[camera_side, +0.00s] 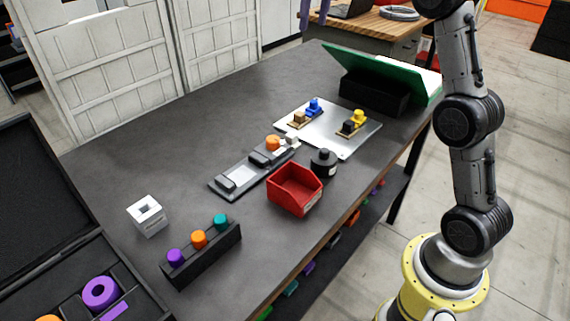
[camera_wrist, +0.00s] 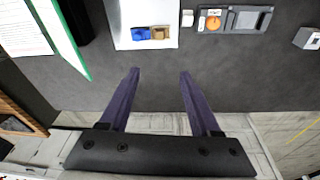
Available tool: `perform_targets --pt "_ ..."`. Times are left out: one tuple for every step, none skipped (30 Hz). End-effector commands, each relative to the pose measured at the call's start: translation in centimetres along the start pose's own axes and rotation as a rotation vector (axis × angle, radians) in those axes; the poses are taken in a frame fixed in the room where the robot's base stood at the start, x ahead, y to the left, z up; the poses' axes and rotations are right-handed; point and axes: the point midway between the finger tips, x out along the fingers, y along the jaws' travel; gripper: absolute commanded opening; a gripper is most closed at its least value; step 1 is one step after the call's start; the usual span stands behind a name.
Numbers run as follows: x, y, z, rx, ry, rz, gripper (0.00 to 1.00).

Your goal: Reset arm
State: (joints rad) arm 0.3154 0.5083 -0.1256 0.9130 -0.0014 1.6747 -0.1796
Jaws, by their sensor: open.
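My gripper (camera_wrist: 160,72) is open, with two dark purple fingers spread apart and nothing between them. In the wrist view the fingertips lie over bare dark table top, and the rest of the gripper is over the floor beyond the table's edge. In the side view, purple fingertips (camera_side: 314,16) show at the very top, high above the far side of the table; the rest of the gripper is out of frame. My grey arm stands upright at the right.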

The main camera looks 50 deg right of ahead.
Motion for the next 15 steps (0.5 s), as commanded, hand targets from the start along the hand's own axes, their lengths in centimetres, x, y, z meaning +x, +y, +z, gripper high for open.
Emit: perform_targets --pt "-1.8 -1.3 1.4 -0.020 0.022 0.000 0.64" --pt "-2.6 -1.9 2.2 -0.029 0.033 0.000 0.64" --pt "-3.5 -2.8 3.4 -0.041 0.046 -0.001 0.64" --pt "-4.2 -3.4 4.2 -0.050 0.058 -0.002 0.64" --pt "-4.8 -4.0 5.1 -0.058 0.068 -0.002 0.64" --pt "-5.5 -4.7 6.4 -0.069 0.083 -0.004 0.64" --pt "-5.9 -5.2 7.3 -0.076 0.093 -0.005 0.64" --pt "-6.3 -5.7 8.3 -0.083 0.105 -0.006 0.64" --pt "-6.7 -6.4 9.7 -0.093 0.118 -0.008 0.64" --pt "-7.0 -6.8 10.7 -0.099 0.130 -0.009 0.64" --pt "-7.2 -7.2 11.8 -0.106 0.141 -0.011 0.64" --pt "-7.3 -7.8 13.2 -0.115 0.155 -0.013 0.64" --pt "-7.4 -8.1 14.2 -0.121 0.165 -0.015 0.64" --pt "-7.4 -8.5 15.3 -0.128 0.175 -0.017 0.64" --pt "-7.2 -8.9 16.8 -0.135 0.188 -0.020 0.64"
